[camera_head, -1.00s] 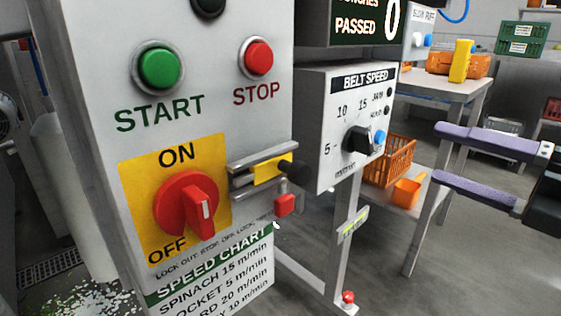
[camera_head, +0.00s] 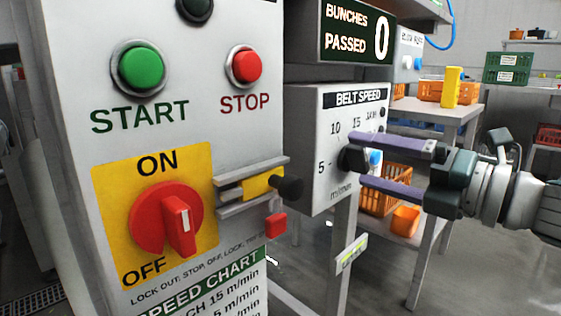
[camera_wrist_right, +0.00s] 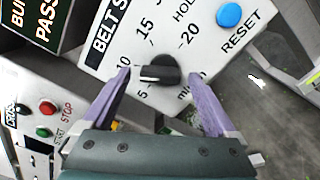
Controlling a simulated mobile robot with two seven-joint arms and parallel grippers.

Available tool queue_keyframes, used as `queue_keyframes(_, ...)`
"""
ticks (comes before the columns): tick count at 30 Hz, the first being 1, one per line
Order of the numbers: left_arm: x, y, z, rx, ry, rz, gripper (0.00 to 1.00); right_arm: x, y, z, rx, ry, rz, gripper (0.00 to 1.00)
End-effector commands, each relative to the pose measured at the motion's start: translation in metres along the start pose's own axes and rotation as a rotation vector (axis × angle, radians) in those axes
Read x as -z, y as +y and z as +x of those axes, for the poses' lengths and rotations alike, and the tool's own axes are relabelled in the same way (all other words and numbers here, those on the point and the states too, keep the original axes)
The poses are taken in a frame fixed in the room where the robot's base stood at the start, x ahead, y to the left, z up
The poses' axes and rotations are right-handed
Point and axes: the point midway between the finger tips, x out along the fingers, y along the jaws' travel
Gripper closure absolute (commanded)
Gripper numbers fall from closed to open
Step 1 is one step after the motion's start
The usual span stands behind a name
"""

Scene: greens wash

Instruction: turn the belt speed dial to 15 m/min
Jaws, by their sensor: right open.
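The black belt speed dial (camera_head: 353,159) is on the front of the grey belt speed box (camera_head: 316,190). In the right wrist view the dial (camera_wrist_right: 160,71) has its white-marked end facing left, roughly toward the 10, which a finger partly covers. The 15 lies above it and the 5 below left. My right gripper (camera_head: 346,158) comes in from the right with purple fingers around the dial. In the wrist view the open fingers (camera_wrist_right: 158,76) stand on either side of the dial, with gaps visible. My left gripper is out of view.
A blue reset button (camera_wrist_right: 229,15) sits near the dial. The large control panel left of the box carries a green start button (camera_head: 141,66), red stop button (camera_head: 245,66), red on/off switch (camera_head: 172,220) and a protruding black-tipped latch (camera_head: 287,188). Orange crates stand behind.

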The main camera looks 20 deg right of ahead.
Motion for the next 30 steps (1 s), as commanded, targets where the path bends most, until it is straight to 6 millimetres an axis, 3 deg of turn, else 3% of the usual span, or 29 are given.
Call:
queue_keyframes(7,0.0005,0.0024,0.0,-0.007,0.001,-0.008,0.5,0.0,0.0001,0.0005,0.0,0.0,0.0,0.07)
queue_keyframes(30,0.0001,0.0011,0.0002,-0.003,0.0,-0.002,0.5,0.0002,0.0002,0.0003,-0.001,0.0,0.001,0.93)
